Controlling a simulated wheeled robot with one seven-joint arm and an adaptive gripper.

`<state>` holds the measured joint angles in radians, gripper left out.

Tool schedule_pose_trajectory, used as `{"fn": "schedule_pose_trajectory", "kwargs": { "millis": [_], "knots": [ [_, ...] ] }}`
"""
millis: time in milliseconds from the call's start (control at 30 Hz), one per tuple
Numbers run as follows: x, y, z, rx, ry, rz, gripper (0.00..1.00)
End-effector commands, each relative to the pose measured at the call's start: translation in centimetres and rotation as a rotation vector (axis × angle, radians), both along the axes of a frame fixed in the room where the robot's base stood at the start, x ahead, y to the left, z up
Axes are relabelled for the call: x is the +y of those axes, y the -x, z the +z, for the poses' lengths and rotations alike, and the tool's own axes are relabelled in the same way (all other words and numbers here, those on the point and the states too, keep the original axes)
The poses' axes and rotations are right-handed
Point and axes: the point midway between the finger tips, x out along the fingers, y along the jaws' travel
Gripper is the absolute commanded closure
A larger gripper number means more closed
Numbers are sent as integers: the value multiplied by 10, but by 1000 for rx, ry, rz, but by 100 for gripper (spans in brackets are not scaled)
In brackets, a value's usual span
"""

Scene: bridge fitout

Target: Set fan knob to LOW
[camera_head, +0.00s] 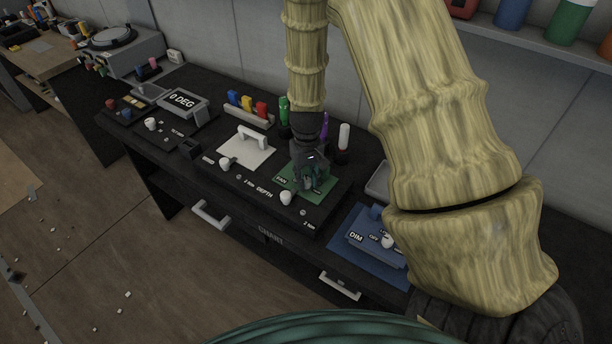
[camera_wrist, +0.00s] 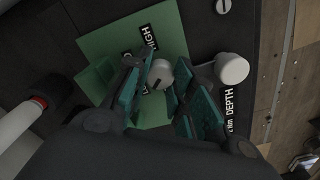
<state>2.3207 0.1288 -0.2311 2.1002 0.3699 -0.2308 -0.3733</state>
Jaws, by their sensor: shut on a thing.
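The green fan panel (camera_head: 313,198) lies on the black console, under my gripper (camera_head: 312,181) in the head view. In the wrist view the green panel (camera_wrist: 103,44) carries a HIGH label and another label partly hidden by a finger. The fan knob (camera_wrist: 160,71) is round and white with a dark mark. My gripper (camera_wrist: 157,84) points down with its teal-padded fingers on either side of this knob, shut on it. The knob's setting cannot be read clearly. In the head view my fingers hide the knob.
The white DEPTH knob (camera_wrist: 233,68) stands close beside the right finger; it also shows in the head view (camera_head: 286,198). A blue panel (camera_head: 374,238) with DIM and OFF labels lies to the right. A white plate with a handle (camera_head: 247,146) and upright markers (camera_head: 343,138) stand nearby.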

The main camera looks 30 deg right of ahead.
Motion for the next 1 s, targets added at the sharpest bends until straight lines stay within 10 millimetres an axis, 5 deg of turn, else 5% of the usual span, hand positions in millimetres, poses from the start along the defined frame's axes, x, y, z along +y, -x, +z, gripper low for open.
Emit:
{"fn": "schedule_pose_trajectory", "kwargs": {
  "millis": [400, 933, 967, 1000],
  "knots": [
    [0, 1, 0, 2, 0, -172, 100],
    [0, 0, 0, 1, 0, -192, 100],
    [0, 0, 0, 1, 0, -192, 70],
    [0, 0, 0, 1, 0, -191, 63]
  ]
}}
